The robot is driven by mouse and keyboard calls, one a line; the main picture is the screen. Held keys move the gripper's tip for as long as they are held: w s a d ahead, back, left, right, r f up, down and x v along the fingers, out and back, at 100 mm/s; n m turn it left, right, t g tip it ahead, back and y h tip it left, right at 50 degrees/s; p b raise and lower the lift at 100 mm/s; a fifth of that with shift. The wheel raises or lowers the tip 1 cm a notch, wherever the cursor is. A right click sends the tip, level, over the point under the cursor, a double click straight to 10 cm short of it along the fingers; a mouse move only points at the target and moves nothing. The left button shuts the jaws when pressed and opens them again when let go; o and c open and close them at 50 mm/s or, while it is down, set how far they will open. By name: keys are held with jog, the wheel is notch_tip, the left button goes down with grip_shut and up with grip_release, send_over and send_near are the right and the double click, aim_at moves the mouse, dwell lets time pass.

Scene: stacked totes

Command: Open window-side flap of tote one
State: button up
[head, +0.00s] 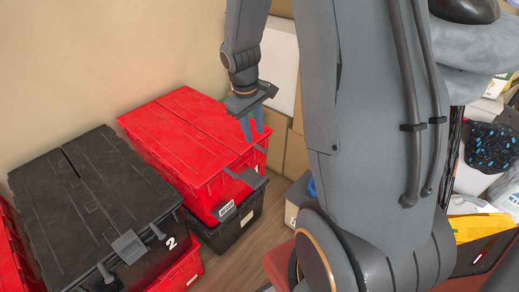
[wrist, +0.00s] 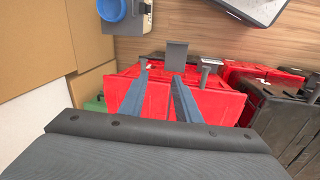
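A red tote (head: 170,124), with a small white mark on its front that may be a 1, sits on a black tote (head: 232,224). Its lid looks shut, with two flaps meeting along a lengthwise seam. A grey tab (head: 246,177) sticks out from its front end; a grey tab also shows in the wrist view (wrist: 176,55). My gripper (head: 252,124) hangs over the right part of the red lid, its fingers apart and empty. In the wrist view my gripper (wrist: 160,72) points over the red tote (wrist: 159,96). Contact with the lid cannot be told. No window shows.
A black tote marked 2 (head: 95,205), also with a grey tab, stands left on a red tote (head: 182,272). Cardboard boxes (head: 297,155) stand close behind, right of the red tote. Wooden floor (head: 243,262) is clear in front.

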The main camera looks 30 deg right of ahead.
send_near(261, 148)
jog(key=shift+n, duration=0.4)
jog(key=f, duration=0.2)
jog(key=f+b, duration=0.1)
jog(key=f, duration=0.2)
jog(key=d+f, duration=0.1)
jog(key=f, duration=0.1)
jog(key=shift+w+f, duration=0.15)
jog(key=shift+f, duration=0.15)
grip_shut()
